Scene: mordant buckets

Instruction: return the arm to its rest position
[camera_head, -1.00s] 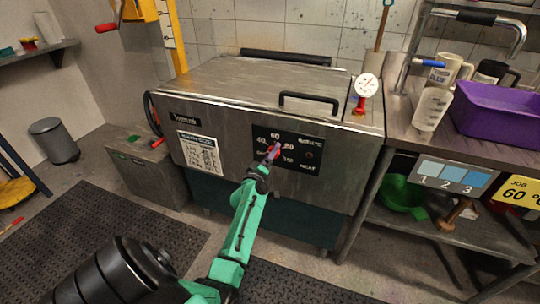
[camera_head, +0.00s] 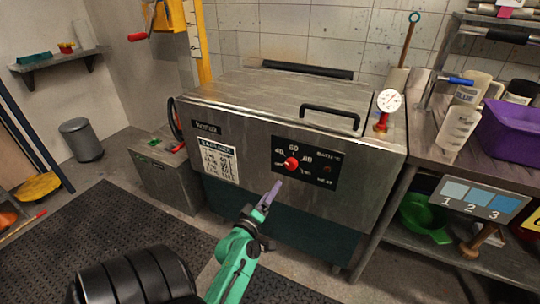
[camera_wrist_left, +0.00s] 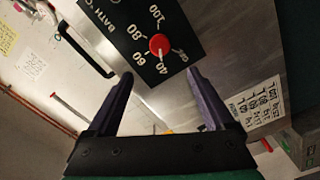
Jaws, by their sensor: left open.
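My left gripper (camera_head: 270,193) has a green arm and purple-grey fingers. It is in front of the steel bath (camera_head: 240,120), below and left of the red knob (camera_head: 291,163) on its black dial panel (camera_head: 318,170). In the left wrist view the two fingers stand apart (camera_wrist_left: 160,74) with nothing between them. The red knob (camera_wrist_left: 159,44) shows beyond the fingertips, clear of them, with numbers around it. My right gripper is not in view.
A steel bench (camera_head: 425,150) with white jugs (camera_head: 457,128) and a purple tub (camera_head: 515,130) stands at the right. A dial gauge (camera_head: 389,101) is at the bath's right corner. A grey box (camera_head: 165,178) stands left of the bath. Dark mats (camera_head: 110,230) cover the floor.

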